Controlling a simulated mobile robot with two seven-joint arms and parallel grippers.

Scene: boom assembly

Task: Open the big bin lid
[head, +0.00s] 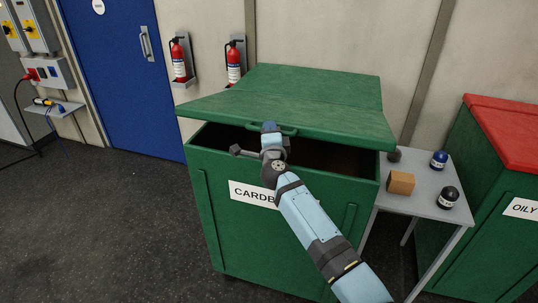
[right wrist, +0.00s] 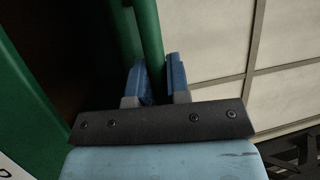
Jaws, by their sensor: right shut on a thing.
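The big green bin (head: 222,235) stands in the middle of the head view with a label starting "CARDB" on its front. Its green lid (head: 310,95) is tilted partly up, with a dark gap between lid and bin at the front. My right gripper (head: 270,128) is at the lid's front edge, shut on the green lid handle (head: 289,131). In the right wrist view, the handle bar (right wrist: 148,40) runs between the two blue fingers (right wrist: 155,82). The bin's inside is mostly dark. My left gripper is not in view.
A green bin with a red lid (head: 505,125) stands farther right. Two fire extinguishers (head: 233,65) hang behind. The floor at left is clear.

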